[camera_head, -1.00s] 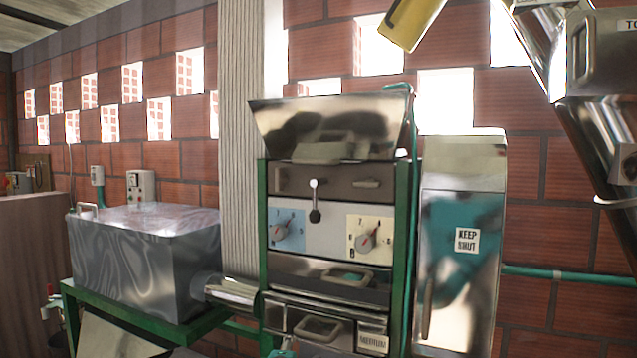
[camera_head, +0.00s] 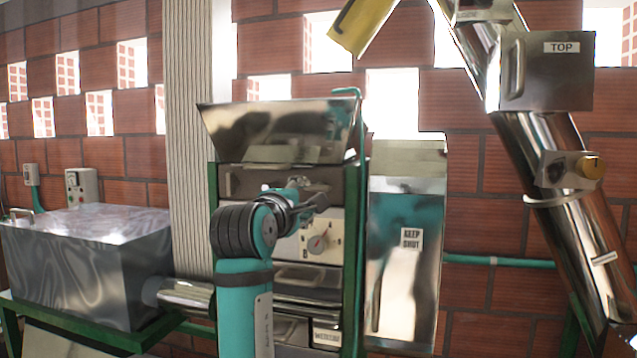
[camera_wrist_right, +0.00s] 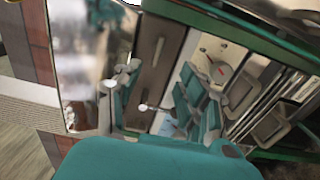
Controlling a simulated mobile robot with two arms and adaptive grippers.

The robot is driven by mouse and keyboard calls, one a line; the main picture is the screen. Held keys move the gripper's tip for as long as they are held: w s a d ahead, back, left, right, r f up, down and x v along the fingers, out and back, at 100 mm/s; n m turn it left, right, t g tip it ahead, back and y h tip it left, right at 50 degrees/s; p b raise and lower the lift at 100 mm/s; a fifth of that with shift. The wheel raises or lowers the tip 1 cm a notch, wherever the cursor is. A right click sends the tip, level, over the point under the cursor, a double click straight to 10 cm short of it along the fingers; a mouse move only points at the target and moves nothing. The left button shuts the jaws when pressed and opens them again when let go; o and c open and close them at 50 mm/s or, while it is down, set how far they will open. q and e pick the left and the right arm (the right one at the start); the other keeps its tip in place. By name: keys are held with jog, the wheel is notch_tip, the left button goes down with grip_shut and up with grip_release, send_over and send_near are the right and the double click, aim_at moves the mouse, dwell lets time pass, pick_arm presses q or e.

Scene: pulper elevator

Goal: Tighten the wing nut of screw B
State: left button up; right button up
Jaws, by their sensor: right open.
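No screw marked B and no wing nut can be made out with certainty in either view. My right gripper (camera_head: 312,193) is in front of the upper part of the pulper machine (camera_head: 228,183), well left of that tube. In the right wrist view my right gripper (camera_wrist_right: 158,82) shows teal fingers spread apart with nothing between them. The machine's front panel lies beyond them. My left gripper is in neither view.
A dial (camera_head: 318,243) is right of my arm. A metal door marked KEEP SHUT (camera_head: 411,285) stands beside the machine. A metal box marked TOP (camera_head: 550,85) is on the tube. A metal tank (camera_head: 85,260) is at the left. A teal pipe (camera_head: 475,260) runs along the brick wall.

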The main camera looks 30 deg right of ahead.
aim_at(318, 189)
jog(key=p+x, duration=0.5)
jog(key=x, duration=0.6)
jog(key=shift+w+d+r, duration=0.15)
jog(key=shift+r, duration=0.05)
jog(key=shift+w+d+f, duration=0.1)
jog(key=shift+w+d, duration=0.2)
jog(key=shift+d, duration=0.05)
grip_shut()
